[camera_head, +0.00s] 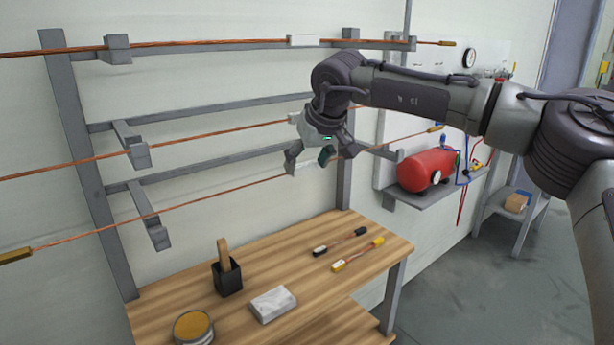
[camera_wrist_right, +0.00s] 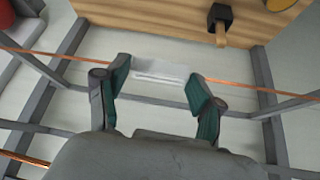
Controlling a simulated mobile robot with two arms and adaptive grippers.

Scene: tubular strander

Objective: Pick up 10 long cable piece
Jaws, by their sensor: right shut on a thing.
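Long copper-coloured cables lie along the wall rack. The upper cable (camera_head: 200,45) carries a white tag (camera_head: 303,40). A middle cable (camera_head: 70,160) runs below it, partly behind my right arm. The lowest cable (camera_head: 180,203) has a brass-coloured end at the left; it shows in the right wrist view (camera_wrist_right: 247,86) with a white tag (camera_wrist_right: 160,76). My right gripper (camera_head: 309,158) is at this lowest cable and shut on it around the tag. Its two fingers also show in the right wrist view (camera_wrist_right: 158,103), on either side of the tag. My left gripper is out of view.
Grey rack arms (camera_head: 158,232) stick out from the wall under the cables. A wooden table (camera_head: 240,250) below holds a black holder (camera_head: 228,277), a white block (camera_head: 273,304), a round tin (camera_head: 193,328) and two short cables (camera_head: 358,254). A red tank (camera_head: 425,170) stands on a shelf at the right.

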